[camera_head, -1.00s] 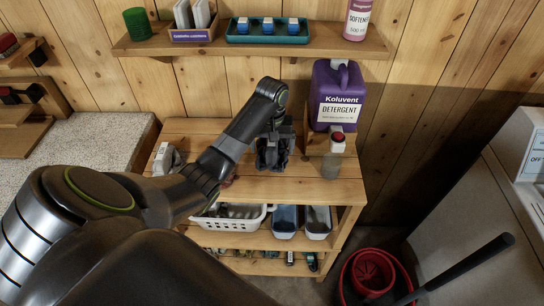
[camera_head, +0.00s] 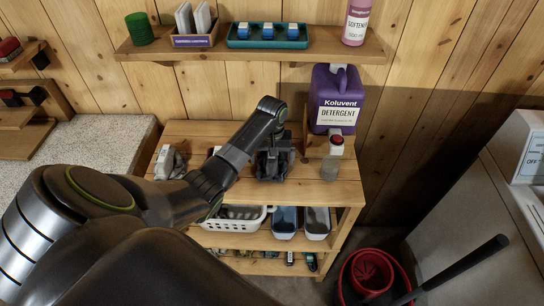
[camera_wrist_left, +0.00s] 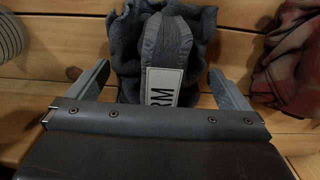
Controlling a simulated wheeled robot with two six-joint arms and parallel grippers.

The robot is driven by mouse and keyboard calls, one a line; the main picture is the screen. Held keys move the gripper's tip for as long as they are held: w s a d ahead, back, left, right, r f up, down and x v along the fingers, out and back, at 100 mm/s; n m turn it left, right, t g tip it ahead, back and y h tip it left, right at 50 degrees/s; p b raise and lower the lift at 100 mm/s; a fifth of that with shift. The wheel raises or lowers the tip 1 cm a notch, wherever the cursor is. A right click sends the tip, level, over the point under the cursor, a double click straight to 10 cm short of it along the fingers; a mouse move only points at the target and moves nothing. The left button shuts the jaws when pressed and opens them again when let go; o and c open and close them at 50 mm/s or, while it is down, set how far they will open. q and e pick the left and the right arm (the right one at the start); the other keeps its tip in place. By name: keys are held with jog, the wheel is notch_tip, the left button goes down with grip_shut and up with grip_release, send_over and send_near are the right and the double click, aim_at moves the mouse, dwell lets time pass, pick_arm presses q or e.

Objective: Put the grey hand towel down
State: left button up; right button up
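The grey hand towel (camera_wrist_left: 125,45) is a dark, bunched bundle with a paler band and a white label ending in "RM". In the head view the towel (camera_head: 272,166) is a dark shape at my left gripper (camera_head: 273,155), over the middle of the wooden table top (camera_head: 310,185). My gripper hides much of it, and I cannot tell whether its underside touches the wood. My right gripper is not in view.
A purple detergent jug (camera_head: 335,98) and a red-capped bottle (camera_head: 331,165) stand right of the towel. A pale grey item (camera_head: 168,163) lies at the left. A reddish cloth (camera_wrist_left: 290,60) lies close by in the wrist view. A shelf (camera_head: 350,50) hangs above.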

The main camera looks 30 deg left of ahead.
pick_arm(q)
jog(key=shift+r, duration=0.1)
notch_tip(320, 180, up, 7)
jog(key=shift+w+r+b, duration=0.1)
jog(key=shift+b, duration=0.7)
notch_tip(320, 180, up, 4)
jog(key=shift+f+p, duration=0.15)
jog(key=shift+p, duration=0.95)
jog(key=shift+r+p, duration=0.65)
jog(key=shift+f, duration=0.15)
